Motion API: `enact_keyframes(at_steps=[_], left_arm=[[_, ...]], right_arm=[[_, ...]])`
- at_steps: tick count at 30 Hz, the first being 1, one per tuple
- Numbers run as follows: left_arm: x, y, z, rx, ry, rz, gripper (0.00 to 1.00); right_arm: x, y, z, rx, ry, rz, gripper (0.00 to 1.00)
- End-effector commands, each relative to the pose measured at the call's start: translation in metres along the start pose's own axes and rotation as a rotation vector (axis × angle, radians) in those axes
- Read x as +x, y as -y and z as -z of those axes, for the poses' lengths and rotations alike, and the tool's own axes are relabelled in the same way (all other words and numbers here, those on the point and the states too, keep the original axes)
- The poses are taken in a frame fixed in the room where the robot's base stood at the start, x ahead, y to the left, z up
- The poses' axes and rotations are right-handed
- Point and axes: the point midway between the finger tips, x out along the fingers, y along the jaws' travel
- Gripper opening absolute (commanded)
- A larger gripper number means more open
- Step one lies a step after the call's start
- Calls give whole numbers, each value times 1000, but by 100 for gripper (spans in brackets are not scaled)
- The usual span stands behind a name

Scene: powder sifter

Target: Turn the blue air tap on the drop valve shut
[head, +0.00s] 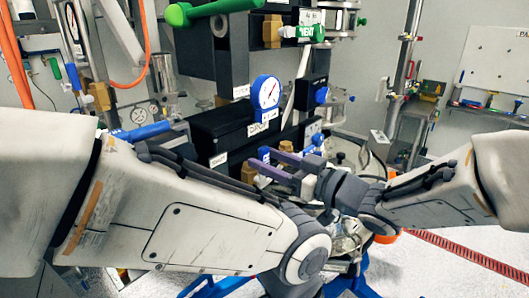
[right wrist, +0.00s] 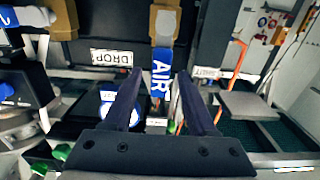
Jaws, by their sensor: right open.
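The blue air tap (right wrist: 161,72) is a lever lettered AIR, on a brass valve body (right wrist: 164,28), in the right wrist view. It also shows as a small blue piece (head: 264,153) in the head view, above the brass and partly hidden by my fingers. My right gripper (head: 262,159) is open, its purple fingers reaching left to the tap. In the right wrist view my right gripper (right wrist: 159,80) has one finger on each side of the lever, with gaps visible. A DROP label (right wrist: 110,57) is beside the tap. My left gripper is out of view.
A blue-rimmed gauge (head: 266,92) stands above the black valve housing (head: 221,125). A green-handled tap (head: 210,10) is higher up. Another blue lever (right wrist: 25,17) is left of the tap in the right wrist view. My left arm crosses low in front.

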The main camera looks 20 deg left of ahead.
Motion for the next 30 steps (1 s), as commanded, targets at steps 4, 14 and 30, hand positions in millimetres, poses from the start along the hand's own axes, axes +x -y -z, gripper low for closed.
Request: enact_keyframes(at_steps=[4, 14, 30], left_arm=[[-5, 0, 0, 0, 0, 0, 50], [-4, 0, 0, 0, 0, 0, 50], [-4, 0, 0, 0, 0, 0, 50]], right_arm=[[13, 0, 0, 1, 0, 1, 57], [15, 0, 0, 0, -1, -1, 54], [15, 0, 0, 0, 0, -1, 0]])
